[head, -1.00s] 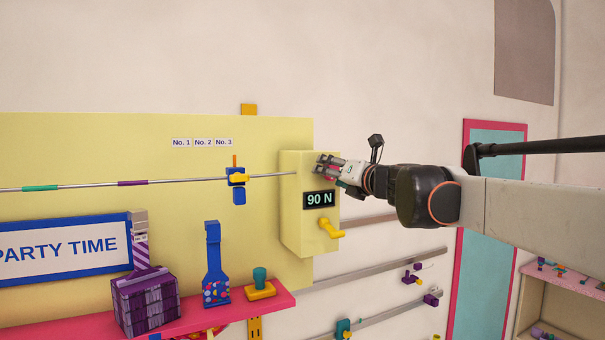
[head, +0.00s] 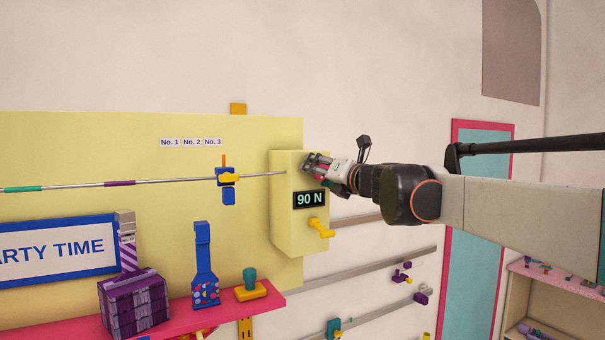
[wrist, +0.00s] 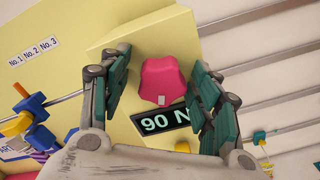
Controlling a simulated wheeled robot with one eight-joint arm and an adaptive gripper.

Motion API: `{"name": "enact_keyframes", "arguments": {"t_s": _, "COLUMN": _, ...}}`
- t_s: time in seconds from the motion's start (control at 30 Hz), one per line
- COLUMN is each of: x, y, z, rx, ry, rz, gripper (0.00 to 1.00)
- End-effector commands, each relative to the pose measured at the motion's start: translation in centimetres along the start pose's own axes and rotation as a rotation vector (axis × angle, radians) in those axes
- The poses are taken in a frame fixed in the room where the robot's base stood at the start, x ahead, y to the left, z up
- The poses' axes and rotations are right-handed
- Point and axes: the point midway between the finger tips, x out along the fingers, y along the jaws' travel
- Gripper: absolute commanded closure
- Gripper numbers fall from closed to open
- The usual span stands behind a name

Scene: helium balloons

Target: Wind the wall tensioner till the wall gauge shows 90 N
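The wall tensioner is a pale yellow box (head: 290,232) on the wall panel. Its gauge (head: 311,199) reads 90 N; in the wrist view the gauge (wrist: 163,121) is partly covered by a finger. A pink lobed knob (wrist: 162,80) with a small pale mark sits above the gauge on the box face. My gripper (head: 309,163) is at the box front, by the knob. In the wrist view my gripper (wrist: 162,82) is open, its fingers on either side of the knob, with a gap seen at the left. Contact on the right is unclear.
A yellow crank (head: 320,228) sticks out below the gauge. A wire (head: 70,186) runs in from the left through a blue clamp (head: 228,186). A pink shelf (head: 200,318) below holds a purple box, a blue bottle-shaped thing and a stamp. Rails (head: 385,264) line the wall at right.

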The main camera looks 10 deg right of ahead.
Motion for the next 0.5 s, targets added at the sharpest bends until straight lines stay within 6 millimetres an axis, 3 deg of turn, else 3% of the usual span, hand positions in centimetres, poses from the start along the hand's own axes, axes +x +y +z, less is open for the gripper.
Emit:
{"name": "enact_keyframes", "arguments": {"t_s": 0.23, "x": -0.6, "y": 0.0, "z": 0.0, "rx": -0.001, "ry": -0.001, "rz": -0.001, "gripper": 0.43}}
{"name": "enact_keyframes", "arguments": {"t_s": 0.5, "x": -4.2, "y": -0.1, "z": 0.0, "rx": -0.001, "ry": -0.001, "rz": -0.002, "gripper": 0.43}}
